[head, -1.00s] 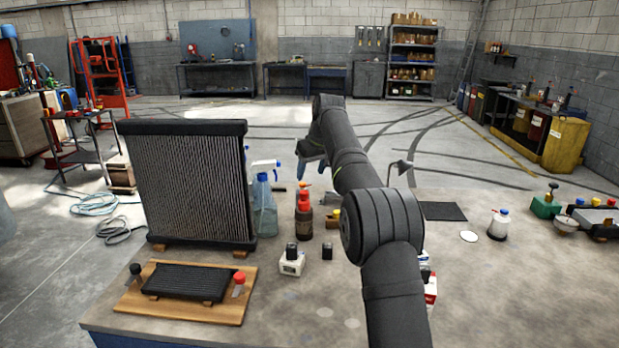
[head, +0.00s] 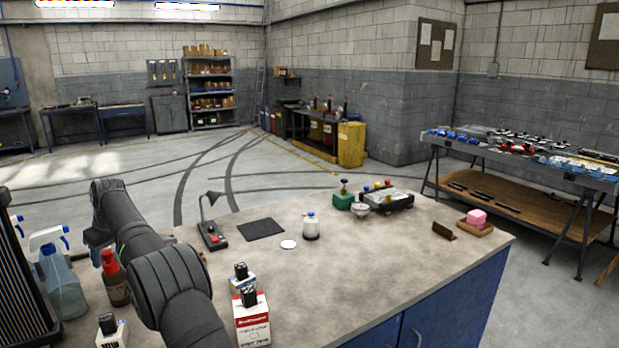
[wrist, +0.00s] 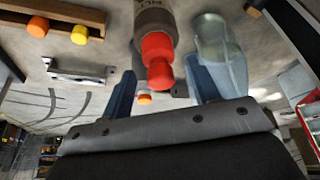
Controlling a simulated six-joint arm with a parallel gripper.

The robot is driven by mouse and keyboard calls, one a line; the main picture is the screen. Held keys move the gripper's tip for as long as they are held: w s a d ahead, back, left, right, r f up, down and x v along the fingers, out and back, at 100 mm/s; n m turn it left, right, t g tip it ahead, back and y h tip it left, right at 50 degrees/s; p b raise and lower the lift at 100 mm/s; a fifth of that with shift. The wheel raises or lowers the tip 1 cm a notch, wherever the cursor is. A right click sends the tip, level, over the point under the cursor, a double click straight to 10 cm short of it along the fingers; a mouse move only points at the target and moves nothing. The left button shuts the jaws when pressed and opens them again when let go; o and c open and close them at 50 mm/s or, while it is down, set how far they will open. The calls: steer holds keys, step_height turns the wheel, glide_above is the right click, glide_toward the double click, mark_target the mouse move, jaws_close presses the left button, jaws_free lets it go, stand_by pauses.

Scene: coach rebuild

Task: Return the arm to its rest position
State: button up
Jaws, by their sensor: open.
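My arm shows at the lower left of the head view, bent over the workbench (head: 330,290). My gripper (wrist: 162,82) shows in the wrist view with its two blue-grey fingers apart. It appears empty. A dark bottle with a red top (wrist: 158,60) appears between and beyond the fingers, and I see no contact. The same bottle (head: 115,285) stands just left of my arm in the head view. A clear spray bottle (wrist: 222,45) is beyond the right finger, and it also shows in the head view (head: 62,290). The fingertips are largely hidden in the head view.
A black radiator (head: 22,300) stands at the left edge. The bench's front right is clear.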

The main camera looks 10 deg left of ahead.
steer(key=shift+x, duration=1.05)
steer(key=shift+r, duration=1.9)
steer(key=shift+f, duration=0.1)
